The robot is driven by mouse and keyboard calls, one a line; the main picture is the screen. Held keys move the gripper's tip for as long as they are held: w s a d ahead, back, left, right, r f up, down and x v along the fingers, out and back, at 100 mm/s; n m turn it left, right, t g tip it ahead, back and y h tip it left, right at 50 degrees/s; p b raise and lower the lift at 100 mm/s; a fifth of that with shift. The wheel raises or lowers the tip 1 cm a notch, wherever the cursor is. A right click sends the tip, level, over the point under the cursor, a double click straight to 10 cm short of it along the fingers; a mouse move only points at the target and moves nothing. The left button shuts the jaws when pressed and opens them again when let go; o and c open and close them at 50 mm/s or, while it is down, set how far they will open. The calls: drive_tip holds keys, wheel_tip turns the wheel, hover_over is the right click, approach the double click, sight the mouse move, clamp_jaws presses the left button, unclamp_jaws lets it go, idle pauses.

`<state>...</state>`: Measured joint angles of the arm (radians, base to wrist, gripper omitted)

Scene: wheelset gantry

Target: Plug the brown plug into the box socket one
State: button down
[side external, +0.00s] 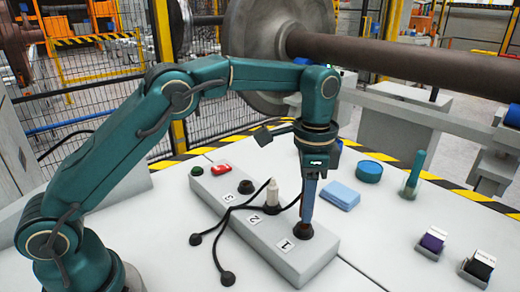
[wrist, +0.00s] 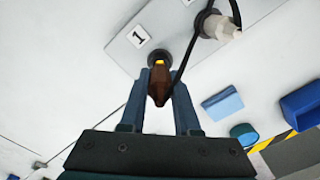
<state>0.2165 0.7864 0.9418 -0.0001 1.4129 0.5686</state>
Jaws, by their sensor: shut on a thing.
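The white socket box (side external: 262,236) lies on the table with sockets numbered 1, 2 and 3. Socket one (wrist: 159,55) is the dark round one beside the label "1", at the near right end in the side view. My gripper (side external: 306,222) points down over socket one, its fingers shut on the brown plug (wrist: 160,87). In the side view the fingers mostly hide the plug.
A white plug (side external: 272,193) stands in socket two, and dark cables run across the box to loose black ends (side external: 227,278). Socket three (side external: 246,187) is empty.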

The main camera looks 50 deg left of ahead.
drive_tip(key=shift+f, duration=1.3)
drive_tip(key=c, duration=0.5)
unclamp_jaws()
drive_tip(key=shift+c, duration=0.2)
drive_tip(key=shift+r, duration=2.55)
